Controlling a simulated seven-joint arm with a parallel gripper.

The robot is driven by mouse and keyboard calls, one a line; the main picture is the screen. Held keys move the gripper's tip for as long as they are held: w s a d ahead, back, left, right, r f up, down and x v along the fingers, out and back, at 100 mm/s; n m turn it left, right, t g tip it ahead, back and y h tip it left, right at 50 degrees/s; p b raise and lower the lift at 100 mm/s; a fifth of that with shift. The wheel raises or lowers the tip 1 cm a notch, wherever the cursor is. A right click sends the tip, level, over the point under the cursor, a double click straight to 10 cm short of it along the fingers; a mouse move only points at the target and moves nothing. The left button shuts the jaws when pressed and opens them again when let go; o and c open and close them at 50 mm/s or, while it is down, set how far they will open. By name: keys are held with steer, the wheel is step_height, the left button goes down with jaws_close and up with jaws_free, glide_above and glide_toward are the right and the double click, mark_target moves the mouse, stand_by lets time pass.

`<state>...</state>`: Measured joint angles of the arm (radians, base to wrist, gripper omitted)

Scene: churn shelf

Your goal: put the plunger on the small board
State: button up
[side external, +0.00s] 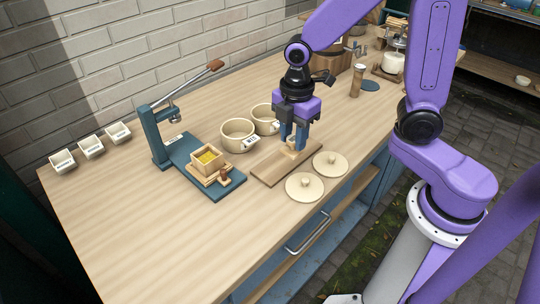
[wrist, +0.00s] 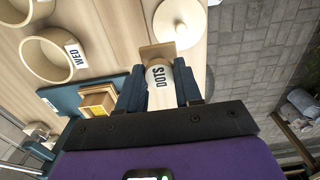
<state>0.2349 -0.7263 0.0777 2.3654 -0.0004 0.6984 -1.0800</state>
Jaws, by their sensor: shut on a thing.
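My gripper (side external: 293,140) points down over the right end of the small board (side external: 268,174), a flat brown wooden slab on the bench.
Two cream lids (side external: 305,186) (side external: 331,164) lie close in front of the board. Two cream pots (side external: 238,135) (side external: 265,119) stand behind it. To the left is a teal lever press (side external: 160,139) with a wooden box (side external: 207,162). The bench's left front is clear.

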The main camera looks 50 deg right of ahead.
steer(key=w+f, duration=0.3)
steer(key=w+a+f, duration=0.1)
steer(key=w+f, duration=0.2)
steer(key=shift+a+f, duration=0.2)
steer(key=shift+f, duration=1.6)
steer(key=shift+f, duration=0.1)
steer(key=o, duration=1)
step_height(320, 180, up, 12)
steer(key=s+d+r+m, duration=0.1)
steer(key=s, duration=0.7)
steer(key=s+d+r+m, duration=0.1)
steer(key=s+d+m, duration=0.1)
steer(key=s, duration=0.6)
steer(key=s+d+r+m, duration=0.1)
steer(key=s+m, duration=0.1)
steer(key=s, duration=0.6)
steer(key=shift+d, duration=0.2)
